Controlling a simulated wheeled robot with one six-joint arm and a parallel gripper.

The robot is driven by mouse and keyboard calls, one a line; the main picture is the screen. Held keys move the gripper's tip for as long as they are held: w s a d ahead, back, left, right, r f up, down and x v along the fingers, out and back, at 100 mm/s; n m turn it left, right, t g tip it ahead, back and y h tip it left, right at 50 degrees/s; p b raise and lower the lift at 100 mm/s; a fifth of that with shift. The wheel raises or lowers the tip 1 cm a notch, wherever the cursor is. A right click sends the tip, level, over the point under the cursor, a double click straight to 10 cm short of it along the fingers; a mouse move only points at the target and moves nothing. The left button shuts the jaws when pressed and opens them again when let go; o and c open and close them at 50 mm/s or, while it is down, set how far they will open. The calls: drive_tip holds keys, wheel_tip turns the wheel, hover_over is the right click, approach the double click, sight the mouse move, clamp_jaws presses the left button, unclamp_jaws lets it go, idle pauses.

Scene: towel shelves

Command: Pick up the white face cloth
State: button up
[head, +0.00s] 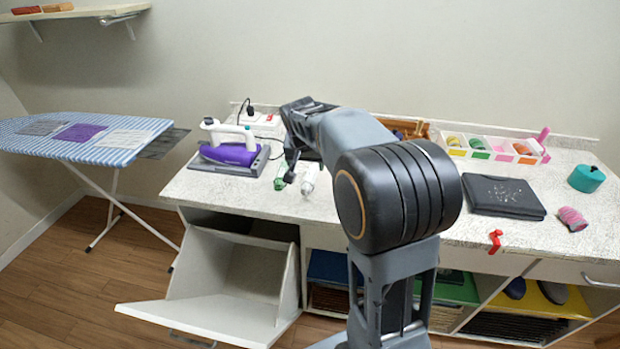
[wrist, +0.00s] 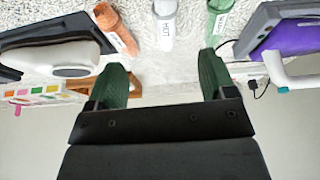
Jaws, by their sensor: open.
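The white face cloth (head: 124,138) lies flat on the striped ironing board (head: 60,146) at the left of the head view, right of a purple cloth (head: 80,132) and a grey cloth (head: 41,127). It is not in the wrist view. My gripper (head: 289,172) is over the speckled worktop, well to the right of the cloth. In the wrist view, my gripper (wrist: 162,62) has its two green fingers spread apart with nothing between them.
A purple iron (head: 230,152) stands on the worktop between my gripper and the ironing board. A white bottle (head: 311,178) and a green bottle (head: 280,177) are close to my gripper. A tilted-open bin door (head: 215,318) juts out below. Wall shelf (head: 75,14) upper left.

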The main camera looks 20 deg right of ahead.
drive_tip(key=m, duration=0.1)
approach(311, 175)
drive_tip(key=shift+h, duration=0.3)
drive_tip(key=p+x, duration=0.1)
drive_tip(key=x, duration=0.3)
drive_tip(key=shift+a+f, duration=0.1)
drive_tip(key=shift+f, duration=0.2)
drive_tip(key=shift+a+p+x, duration=0.2)
drive_tip(key=shift+p+x, duration=0.5)
drive_tip(key=shift+x, duration=2.55)
drive_tip(key=shift+c, duration=0.2)
drive_tip(key=c, duration=1)
drive_tip(key=shift+o, duration=0.2)
drive_tip(key=shift+r, duration=0.1)
